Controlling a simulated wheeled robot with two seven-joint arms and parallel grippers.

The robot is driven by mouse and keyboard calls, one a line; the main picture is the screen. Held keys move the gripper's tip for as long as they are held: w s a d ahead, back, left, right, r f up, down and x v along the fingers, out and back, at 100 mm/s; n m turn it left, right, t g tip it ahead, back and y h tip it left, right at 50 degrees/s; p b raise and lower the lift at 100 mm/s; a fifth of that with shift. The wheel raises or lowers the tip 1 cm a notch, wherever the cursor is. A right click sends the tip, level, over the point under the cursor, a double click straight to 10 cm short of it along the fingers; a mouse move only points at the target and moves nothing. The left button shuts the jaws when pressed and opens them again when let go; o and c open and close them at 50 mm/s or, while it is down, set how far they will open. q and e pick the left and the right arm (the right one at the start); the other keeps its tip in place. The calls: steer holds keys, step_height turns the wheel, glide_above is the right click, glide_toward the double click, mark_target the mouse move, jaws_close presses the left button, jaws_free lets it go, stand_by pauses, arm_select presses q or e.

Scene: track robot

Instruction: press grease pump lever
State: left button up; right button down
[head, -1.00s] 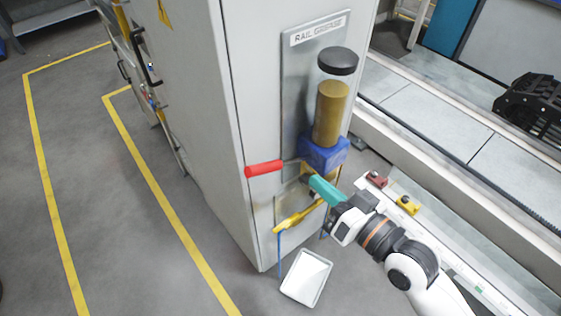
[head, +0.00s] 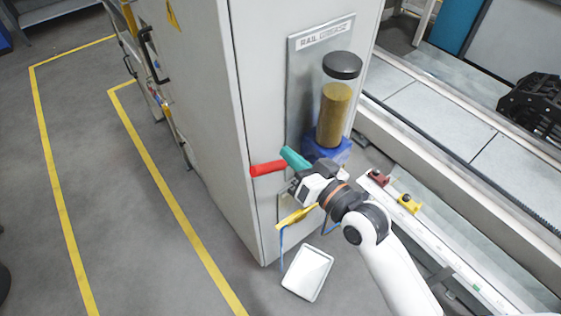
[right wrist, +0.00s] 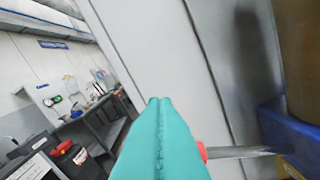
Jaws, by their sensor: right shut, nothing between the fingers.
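The grease pump has a blue base (head: 326,150), an amber cylinder (head: 334,114) and a black cap (head: 342,65), mounted on a grey plate marked RAIL GREASE. Its lever has a red handle (head: 268,168) that points left in the head view. My right gripper (head: 290,156) has teal fingers, shut and empty, close by the right end of the red handle. In the right wrist view the teal fingers (right wrist: 160,135) hide most of the handle; its red end (right wrist: 202,151) and the metal rod (right wrist: 238,152) show at their right. I cannot tell whether they touch. My left gripper is not in view.
The pump is on a light grey cabinet (head: 195,90). A yellow hooked part (head: 294,218) with a blue hose is below the lever. A white tray (head: 307,272) lies on the floor. Red and yellow blocks sit on a rail at right. A workbench (right wrist: 85,130) stands behind.

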mark_target(271, 172)
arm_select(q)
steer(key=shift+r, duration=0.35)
arm_select(e)
steer(key=shift+w+a+f, duration=0.1)
steer(key=shift+a+f, duration=0.5)
steer(key=shift+f, duration=0.35)
steer(key=shift+a+f, duration=0.55)
steer(key=shift+f, duration=0.35)
steer(key=shift+s+a+f+n, duration=0.25)
steer(key=shift+f+n, duration=0.2)
steer(key=shift+f, duration=0.15)
steer(key=shift+s+a+f+n, duration=0.15)
steer(key=shift+a+f+n, duration=0.05)
steer(key=shift+f+n, duration=0.3)
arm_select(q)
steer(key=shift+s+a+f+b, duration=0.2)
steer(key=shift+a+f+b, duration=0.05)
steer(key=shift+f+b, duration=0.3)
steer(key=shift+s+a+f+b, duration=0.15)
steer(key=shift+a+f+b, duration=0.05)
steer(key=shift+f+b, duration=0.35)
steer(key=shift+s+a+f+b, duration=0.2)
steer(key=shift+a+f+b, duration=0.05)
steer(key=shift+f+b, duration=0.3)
arm_select(e)
step_height(271, 172, down, 9)
steer(key=s+a+n, duration=0.1)
steer(key=n, duration=0.5)
steer(key=shift+a, duration=0.2)
steer(key=shift+s, duration=0.1)
